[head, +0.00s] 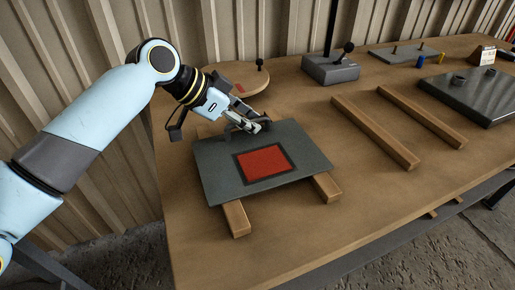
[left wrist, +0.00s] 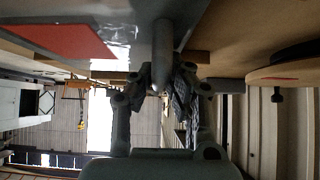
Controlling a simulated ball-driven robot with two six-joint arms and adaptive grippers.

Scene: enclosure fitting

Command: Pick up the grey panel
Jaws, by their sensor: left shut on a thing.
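The grey panel (head: 222,172) is a flat plate with a dark-framed red square on top. It lies over two wooden bars at the left of the bench, and I cannot tell whether there is a small gap beneath it. My left gripper (head: 257,127) is at the panel's far edge, shut on a part of it. In the left wrist view, a grey post (left wrist: 162,55) of the panel sits between the fingers (left wrist: 160,88), and the panel's red square (left wrist: 65,40) shows at upper left. My right gripper is not in view.
Two bare wooden bars (head: 375,132) lie right of the panel. A grey box with a black knob (head: 331,68) stands behind. A dark plate (head: 485,95) lies at right with small blue and yellow pieces near it. A round wooden board (head: 252,84) is behind my gripper.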

